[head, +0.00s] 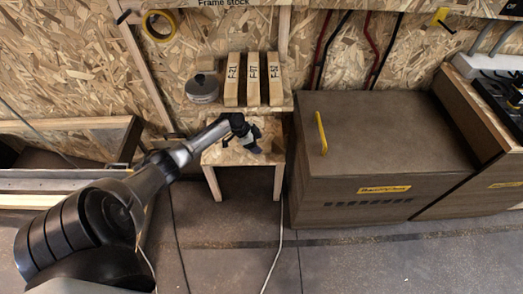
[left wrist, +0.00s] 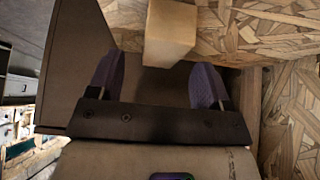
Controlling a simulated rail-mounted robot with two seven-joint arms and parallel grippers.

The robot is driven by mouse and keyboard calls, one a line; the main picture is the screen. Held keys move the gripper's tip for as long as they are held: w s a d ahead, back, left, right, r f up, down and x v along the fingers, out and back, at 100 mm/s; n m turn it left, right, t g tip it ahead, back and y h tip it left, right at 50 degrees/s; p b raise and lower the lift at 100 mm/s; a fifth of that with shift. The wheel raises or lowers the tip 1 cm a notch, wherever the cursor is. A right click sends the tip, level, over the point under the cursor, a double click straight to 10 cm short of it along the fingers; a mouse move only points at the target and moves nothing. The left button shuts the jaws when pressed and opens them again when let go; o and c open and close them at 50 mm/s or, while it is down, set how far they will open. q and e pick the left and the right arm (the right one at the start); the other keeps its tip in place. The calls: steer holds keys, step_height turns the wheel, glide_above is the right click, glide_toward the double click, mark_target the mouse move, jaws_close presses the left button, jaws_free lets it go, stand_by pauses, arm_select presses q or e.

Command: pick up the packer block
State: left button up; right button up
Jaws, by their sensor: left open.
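My left gripper (head: 253,147) is open and empty, low over the small chipboard stool (head: 222,155) in the head view. In the left wrist view its two dark purple fingers (left wrist: 158,66) stand apart. A pale wooden block (left wrist: 170,33), which looks like the packer block, shows beyond and between the fingers, its near end toward me. The fingers do not visibly touch it. The upper part of the block is cut off by the picture's edge. In the head view I cannot make out the block; my gripper may hide it. My right gripper is not in view.
A shelf behind the stool holds three labelled wooden pieces (head: 253,80) and a grey round container (head: 202,89). A brown cabinet (head: 385,135) with a yellow handle (head: 321,133) stands close on the right. The floor in front is clear except for thin cables.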

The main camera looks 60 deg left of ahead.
mark_target(261, 146)
arm_select(q)
steer(key=b+x, duration=0.2)
steer(key=x, duration=0.1)
steer(key=shift+w+a+f, duration=0.1)
steer(key=shift+w+f, duration=0.05)
steer(key=shift+f, duration=0.15)
steer(key=shift+w+f, duration=0.1)
steer(key=shift+d, duration=0.2)
steer(key=shift+c, duration=0.3)
steer(key=shift+a, duration=0.15)
steer(key=c, duration=0.9)
steer(key=shift+r, duration=0.3)
steer(key=shift+c, duration=0.2)
